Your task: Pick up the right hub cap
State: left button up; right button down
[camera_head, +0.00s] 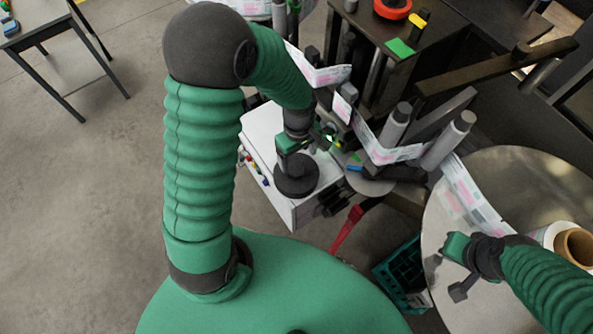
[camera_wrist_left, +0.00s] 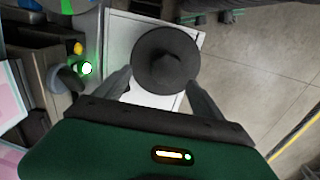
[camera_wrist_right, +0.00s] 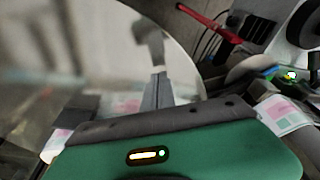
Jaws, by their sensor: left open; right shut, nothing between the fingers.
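A dark round hub cap (camera_head: 297,176) with a raised knob sits on top of a white box; I cannot tell from the pictures whether it is the right one. It also shows in the left wrist view (camera_wrist_left: 165,58), just beyond the fingertips. My left gripper (camera_head: 298,152) is open above the cap, its fingers (camera_wrist_left: 160,88) spread to either side of the knob and apparently holding nothing. My right gripper (camera_head: 437,262) is over the large pale disc (camera_head: 505,180) at the right. Its fingers (camera_wrist_right: 157,90) are shut and empty.
The white box (camera_head: 263,125) has coloured buttons on its side. Right of it stand rollers (camera_head: 447,140) with a printed label strip (camera_head: 465,195). A teal crate (camera_head: 402,275) and a red lever (camera_head: 346,230) are below. A cardboard-cored roll (camera_head: 573,245) lies at the far right.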

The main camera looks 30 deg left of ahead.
aim_at(297, 168)
pick_arm(q)
jog(key=f, duration=0.2)
jog(key=s+f+p, duration=0.1)
jog(key=f, duration=0.1)
pick_arm(e)
jog(key=shift+v, duration=0.85)
pick_arm(q)
jog(key=shift+f, duration=0.4)
jog(key=c, duration=0.4)
pick_arm(e)
jog(key=shift+w, duration=0.1)
pick_arm(q)
grip_shut()
jog(key=shift+r, duration=0.1)
